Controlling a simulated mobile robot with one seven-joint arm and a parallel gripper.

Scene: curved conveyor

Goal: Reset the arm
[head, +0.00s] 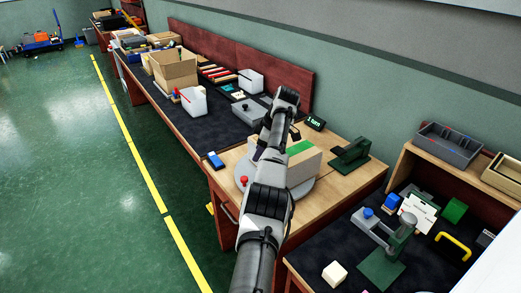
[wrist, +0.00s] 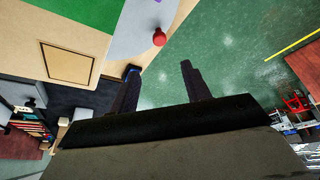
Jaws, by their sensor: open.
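My arm (head: 265,200) reaches out over the wooden table section (head: 340,190) in the head view and bends at its far end. My gripper (wrist: 160,70) is open in the wrist view, its two dark fingers apart with nothing between them. In the head view the gripper is mostly hidden by the arm. Through the fingers I see the green floor (wrist: 225,60). A cardboard box with a green strip (head: 304,165) stands on a round grey plate (head: 298,195), close beside the arm. A red knob (head: 244,180) is at the plate's left edge; it also shows in the wrist view (wrist: 159,38).
A dark green fixture (head: 351,158) stands right of the box, and a small display (head: 316,123) behind it. A blue item (head: 215,160) lies left. The dark bench (head: 190,115) holds an open carton (head: 173,70) and white bins. Open floor (head: 60,170) lies left.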

